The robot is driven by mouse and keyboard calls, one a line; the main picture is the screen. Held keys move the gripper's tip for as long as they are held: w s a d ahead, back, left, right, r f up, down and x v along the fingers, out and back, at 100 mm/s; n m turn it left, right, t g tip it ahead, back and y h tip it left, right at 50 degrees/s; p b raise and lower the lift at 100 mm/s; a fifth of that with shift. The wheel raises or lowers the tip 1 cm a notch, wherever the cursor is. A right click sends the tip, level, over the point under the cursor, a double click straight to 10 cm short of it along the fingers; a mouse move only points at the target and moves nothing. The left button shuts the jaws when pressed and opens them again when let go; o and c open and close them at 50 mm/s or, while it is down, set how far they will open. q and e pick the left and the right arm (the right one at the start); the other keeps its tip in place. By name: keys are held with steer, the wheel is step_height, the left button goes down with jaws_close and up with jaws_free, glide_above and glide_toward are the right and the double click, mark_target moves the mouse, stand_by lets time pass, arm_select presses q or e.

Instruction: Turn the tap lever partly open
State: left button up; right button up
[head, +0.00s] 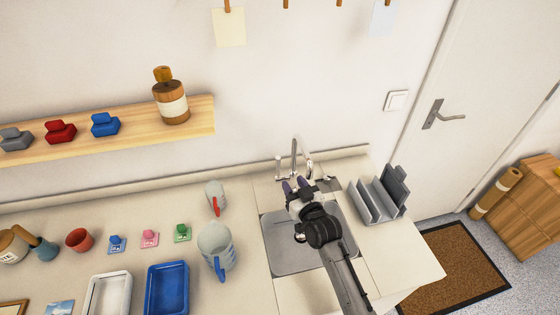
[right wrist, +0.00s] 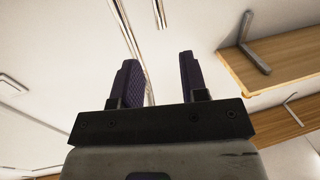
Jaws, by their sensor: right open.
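The metal tap (head: 294,158) stands behind the sink (head: 283,260), against the wall. Its upright spout shows, with small fittings on either side at its base; which one is the lever I cannot tell. My right gripper (head: 295,184) is over the back of the sink, just in front of the tap. Its two dark fingers point toward the tap and hide part of its base. My left gripper is out of view.
A grey rack (head: 380,200) stands right of the sink. A measuring jug (head: 214,246) and a red-handled cup (head: 214,196) stand left of it. A wooden shelf (head: 130,133) is on the wall. The right wrist view shows shelf undersides (right wrist: 280,60).

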mark_target(279, 162)
steer(key=b+x, duration=0.2)
steer(key=x, duration=0.7)
steer(key=shift+w+a+b, duration=0.15)
steer(key=shift+w+b, duration=0.15)
steer(key=shift+b, duration=0.1)
steer(key=shift+b+x, duration=0.4)
steer(key=shift+x, duration=0.5)
steer(key=shift+w, duration=0.1)
steer(key=c, duration=0.6)
jaws_close()
